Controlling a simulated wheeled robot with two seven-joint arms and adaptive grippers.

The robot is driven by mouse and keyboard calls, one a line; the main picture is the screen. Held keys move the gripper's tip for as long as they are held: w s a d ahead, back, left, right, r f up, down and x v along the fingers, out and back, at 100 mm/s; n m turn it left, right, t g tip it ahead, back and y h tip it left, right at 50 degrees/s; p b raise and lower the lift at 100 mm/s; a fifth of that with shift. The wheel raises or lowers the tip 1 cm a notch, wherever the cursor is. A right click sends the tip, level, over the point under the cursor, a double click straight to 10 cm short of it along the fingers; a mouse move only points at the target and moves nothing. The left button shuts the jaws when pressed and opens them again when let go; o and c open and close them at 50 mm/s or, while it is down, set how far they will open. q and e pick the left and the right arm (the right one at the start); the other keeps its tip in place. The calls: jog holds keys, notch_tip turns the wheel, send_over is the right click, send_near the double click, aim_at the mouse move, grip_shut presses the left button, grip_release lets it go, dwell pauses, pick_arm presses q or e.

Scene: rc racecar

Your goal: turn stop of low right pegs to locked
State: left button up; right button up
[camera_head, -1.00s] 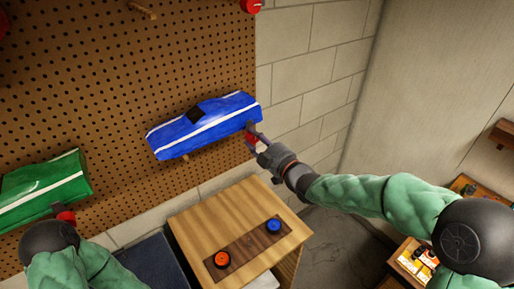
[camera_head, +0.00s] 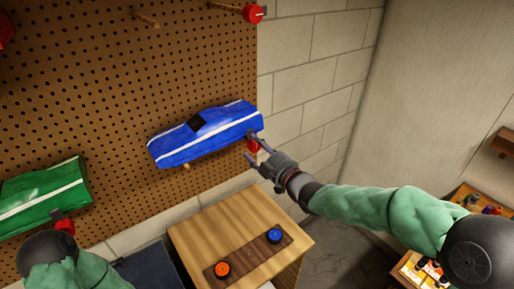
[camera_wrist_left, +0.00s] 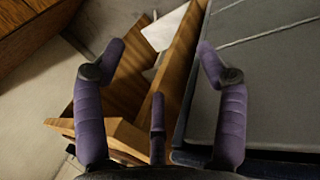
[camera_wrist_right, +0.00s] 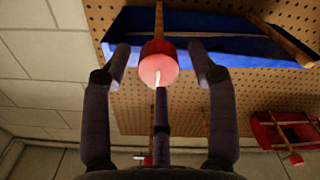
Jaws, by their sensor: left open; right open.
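The blue car (camera_head: 205,133) rests on pegs on the pegboard. A red stop (camera_head: 252,146) sits on the peg at its right end. In the right wrist view the round red stop (camera_wrist_right: 158,66) shows a white line on its face, running nearly upright. My right gripper (camera_head: 260,152) is open, its fingers on either side of the stop and apart from it. My left gripper (camera_wrist_left: 160,52) is open and empty over a wooden box; the head view hides its fingers.
A green car (camera_head: 40,200) hangs at the left with a red stop (camera_head: 65,225). Another red stop (camera_head: 253,14) is on an upper peg. A wooden cabinet (camera_head: 205,228) with an orange and a blue button stands below.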

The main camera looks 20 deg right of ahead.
jog(key=v, duration=1.1)
jog(key=shift+s, duration=0.3)
jog(key=shift+r, duration=0.1)
